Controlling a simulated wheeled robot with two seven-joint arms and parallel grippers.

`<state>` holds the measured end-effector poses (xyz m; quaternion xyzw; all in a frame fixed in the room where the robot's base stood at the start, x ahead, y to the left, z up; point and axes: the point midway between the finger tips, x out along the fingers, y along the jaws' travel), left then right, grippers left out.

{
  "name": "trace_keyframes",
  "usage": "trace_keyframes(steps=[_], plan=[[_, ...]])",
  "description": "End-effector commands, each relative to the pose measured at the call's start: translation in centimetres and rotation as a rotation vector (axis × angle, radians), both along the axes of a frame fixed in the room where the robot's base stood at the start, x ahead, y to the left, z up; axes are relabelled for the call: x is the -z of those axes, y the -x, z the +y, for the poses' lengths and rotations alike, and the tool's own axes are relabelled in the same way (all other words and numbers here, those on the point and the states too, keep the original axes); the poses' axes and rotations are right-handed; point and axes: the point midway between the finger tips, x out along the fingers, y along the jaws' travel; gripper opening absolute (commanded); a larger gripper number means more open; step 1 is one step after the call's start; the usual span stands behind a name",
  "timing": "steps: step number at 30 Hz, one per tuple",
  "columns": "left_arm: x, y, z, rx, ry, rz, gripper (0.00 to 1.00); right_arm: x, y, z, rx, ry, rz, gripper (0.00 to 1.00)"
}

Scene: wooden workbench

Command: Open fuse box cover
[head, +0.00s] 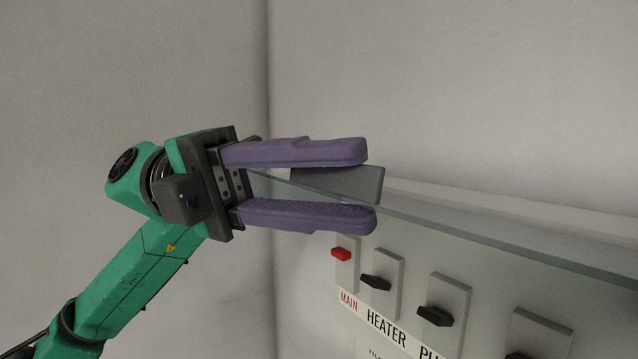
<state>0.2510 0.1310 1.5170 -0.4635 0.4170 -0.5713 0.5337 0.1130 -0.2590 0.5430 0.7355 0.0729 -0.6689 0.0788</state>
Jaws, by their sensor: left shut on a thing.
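The fuse box (400,270) is at the lower right, its white panel partly cut off by the picture edge. Its transparent cover (500,241) shows mainly as a long greenish edge slanting from my gripper down to the right. How far it stands from the panel is hard to tell. A grey handle (368,184) on the cover lies between the purple fingers of my left gripper (368,186). My right gripper is not in view.
Below the cover's edge are a red switch (341,254) labelled MAIN and several black switches, including one (376,282) above HEATER. Plain grey walls (450,80) stand behind, with a corner left of the box. The space above the gripper is clear.

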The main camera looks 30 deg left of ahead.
Motion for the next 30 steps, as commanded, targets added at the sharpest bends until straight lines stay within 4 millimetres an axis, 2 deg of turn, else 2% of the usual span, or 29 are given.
trace_keyframes(steps=[1,7,8,9,30], plan=[[-0.6,-0.18,0.26,-0.009,0.019,-0.003,0.0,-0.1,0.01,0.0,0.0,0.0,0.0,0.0],[-0.7,-0.18,0.32,-0.01,0.021,-0.003,0.0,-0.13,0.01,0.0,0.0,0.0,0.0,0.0],[-0.7,-0.18,0.33,-0.009,0.02,-0.004,0.45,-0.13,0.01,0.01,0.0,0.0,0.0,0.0],[-0.69,-0.18,0.33,-0.009,0.019,-0.004,0.53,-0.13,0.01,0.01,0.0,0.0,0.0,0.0],[-0.18,-0.16,0.48,-0.007,0.011,0.0,0.53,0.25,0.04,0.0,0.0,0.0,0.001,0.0]])
